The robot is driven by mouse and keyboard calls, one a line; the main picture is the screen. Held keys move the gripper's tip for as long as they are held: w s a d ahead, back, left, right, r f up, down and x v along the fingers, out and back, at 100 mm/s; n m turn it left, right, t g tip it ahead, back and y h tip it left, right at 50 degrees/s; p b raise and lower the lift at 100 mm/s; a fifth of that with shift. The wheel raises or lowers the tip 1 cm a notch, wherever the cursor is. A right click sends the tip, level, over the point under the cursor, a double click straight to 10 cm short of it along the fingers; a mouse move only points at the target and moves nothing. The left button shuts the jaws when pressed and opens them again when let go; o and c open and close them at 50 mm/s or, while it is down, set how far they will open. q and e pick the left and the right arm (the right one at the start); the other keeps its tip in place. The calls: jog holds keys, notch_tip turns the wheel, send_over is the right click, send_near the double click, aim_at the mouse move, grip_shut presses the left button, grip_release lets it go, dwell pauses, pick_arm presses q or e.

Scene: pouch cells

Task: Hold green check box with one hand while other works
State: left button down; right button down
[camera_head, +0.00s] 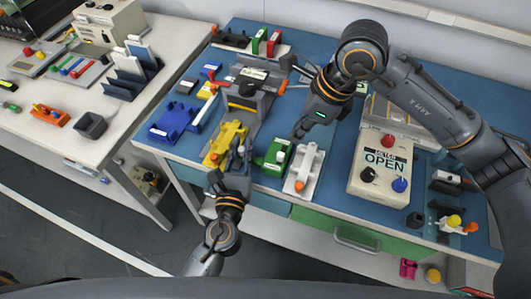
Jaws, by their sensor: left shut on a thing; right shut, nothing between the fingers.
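The green check box (272,160) sits near the front edge of the blue bench, with a white part on its top right. My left gripper (240,158) reaches up from the front and is shut at the box's left side. Its fingers partly hide the contact. My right gripper (298,131) comes in from the right, shut and empty, just above and behind the green box. I cannot tell whether it touches anything.
A yellow fixture (228,138) stands left of the green box, and a white stand with an orange knob (302,170) stands right. Blue trays (174,121) lie left. Red and green blocks (268,42) stand behind.

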aim_at(280, 157)
jog(key=s+a+m+t+h, duration=0.1)
jog(key=s+a+m+h, duration=0.1)
jog(key=m, duration=0.7)
jog(key=s+a+m+t+h, duration=0.1)
jog(key=s+a+m+h, duration=0.1)
jog(key=s+m, duration=0.3)
jog(key=a+m, duration=0.1)
jog(key=m, duration=0.3)
jog(key=shift+s+a+r+m+h, duration=0.3)
jog(key=shift+a+r, duration=0.05)
jog(key=x, duration=1)
jog(key=w, duration=0.1)
jog(key=w+d, duration=0.1)
jog(key=w, duration=0.1)
jog(key=shift+w, duration=0.15)
jog(key=shift+w+d, duration=0.1)
jog(key=shift+w, duration=0.25)
